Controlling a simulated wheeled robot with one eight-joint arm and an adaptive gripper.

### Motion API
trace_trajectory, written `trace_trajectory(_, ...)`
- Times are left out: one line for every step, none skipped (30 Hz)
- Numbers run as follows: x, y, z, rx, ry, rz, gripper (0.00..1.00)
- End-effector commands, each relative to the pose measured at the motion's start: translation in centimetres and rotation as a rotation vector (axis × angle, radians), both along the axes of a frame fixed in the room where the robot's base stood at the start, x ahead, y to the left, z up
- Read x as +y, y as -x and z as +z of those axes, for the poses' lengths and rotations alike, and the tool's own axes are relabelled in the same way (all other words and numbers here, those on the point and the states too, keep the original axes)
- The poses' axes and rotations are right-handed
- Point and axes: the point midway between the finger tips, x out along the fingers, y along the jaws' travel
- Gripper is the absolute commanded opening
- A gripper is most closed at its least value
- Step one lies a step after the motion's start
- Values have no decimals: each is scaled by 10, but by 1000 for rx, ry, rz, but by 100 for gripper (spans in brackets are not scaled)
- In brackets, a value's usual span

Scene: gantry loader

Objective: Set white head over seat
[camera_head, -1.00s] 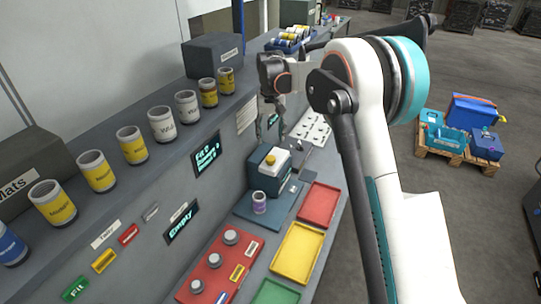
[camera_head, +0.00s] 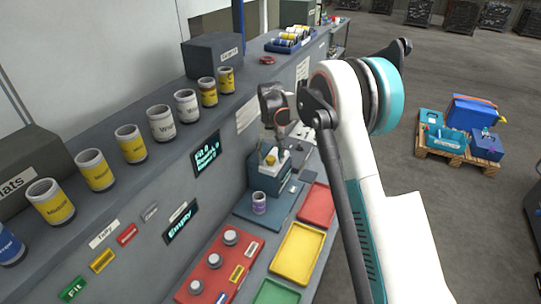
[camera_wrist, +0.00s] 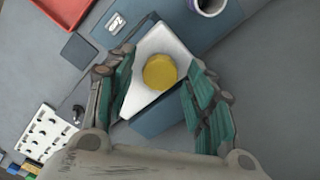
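The white head (camera_head: 272,165) with a round yellow knob (camera_head: 271,159) sits on top of a blue-grey block (camera_head: 262,184) on the bench. In the wrist view the white head (camera_wrist: 150,48) and yellow knob (camera_wrist: 160,72) lie between my fingers. My gripper (camera_wrist: 160,92) is open, with a finger on either side of the head; I cannot tell whether the pads touch it. It also shows above the head in the head view (camera_head: 273,143). A purple and white cup (camera_head: 259,203) stands in front of the block on a blue base plate (camera_head: 243,209). I cannot make out a seat separately.
A red board (camera_head: 213,268) with grey knobs is at the front. Labelled cans line the shelf at left. A white slotted plate (camera_wrist: 45,132) lies nearby.

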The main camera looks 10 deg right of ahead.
Motion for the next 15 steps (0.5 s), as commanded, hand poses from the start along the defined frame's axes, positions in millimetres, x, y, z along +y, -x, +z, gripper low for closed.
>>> trace_trajectory(0, 0, 0, 0, 0, 0, 33)
trace_trajectory(0, 0, 0, 0, 0, 0, 26)
trace_trajectory(0, 0, 0, 0, 0, 0, 17)
trace_trajectory(0, 0, 0, 0, 0, 0, 10)
trace_trajectory(0, 0, 0, 0, 0, 0, 4)
trace_trajectory(0, 0, 0, 0, 0, 0, 0)
trace_trajectory(0, 0, 0, 0, 0, 0, 0)
trace_trajectory(0, 0, 0, 0, 0, 0, 0)
trace_trajectory(0, 1, 0, 0, 0, 0, 0)
trace_trajectory(1, 2, 0, 0, 0, 0, 0)
trace_trajectory(3, 3, 0, 0, 0, 1, 0)
trace_trajectory(6, 7, 0, 0, 0, 1, 0)
trace_trajectory(9, 11, 0, 0, 0, 1, 0)
trace_trajectory(12, 16, -1, 0, -1, 2, 0)
trace_trajectory(17, 23, -1, 0, -1, 3, 0)
